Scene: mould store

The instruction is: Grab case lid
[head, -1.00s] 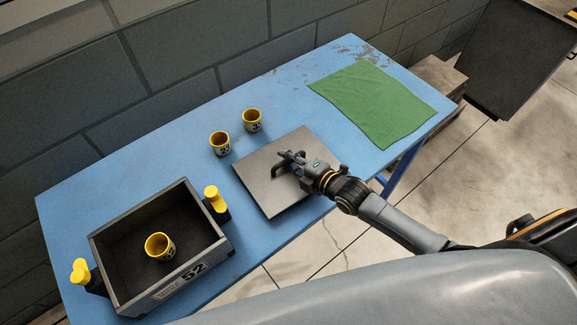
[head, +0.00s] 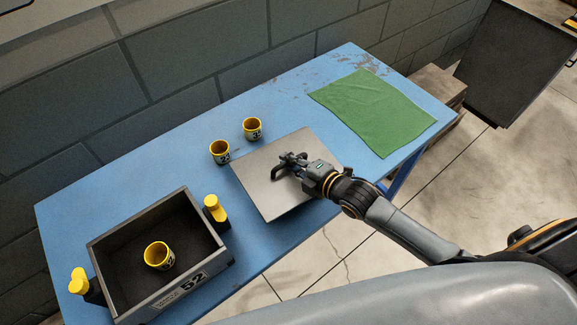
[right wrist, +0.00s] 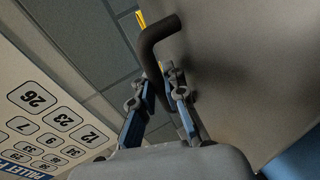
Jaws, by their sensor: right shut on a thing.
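The case lid (head: 256,190) is a flat grey square plate with a dark bar handle on top. It is over the blue table, near the front edge; whether it touches the table is hard to tell. My right gripper (head: 288,162) is shut on the lid's handle. In the right wrist view its fingers (right wrist: 162,90) close around the dark bent handle (right wrist: 153,38), with the lid (right wrist: 245,65) to the right. The open grey case (head: 122,280), marked 52, stands on the table at left with a yellow-and-black cup (head: 158,256) inside. My left gripper is out of view.
Yellow clasps (head: 213,203) stand out at the case's right and left sides (head: 78,283). Two yellow-and-black cups (head: 220,152) (head: 252,128) stand just behind the lid. A green cloth (head: 375,112) lies at the table's right end. A block wall (head: 185,55) runs behind the blue table (head: 130,180).

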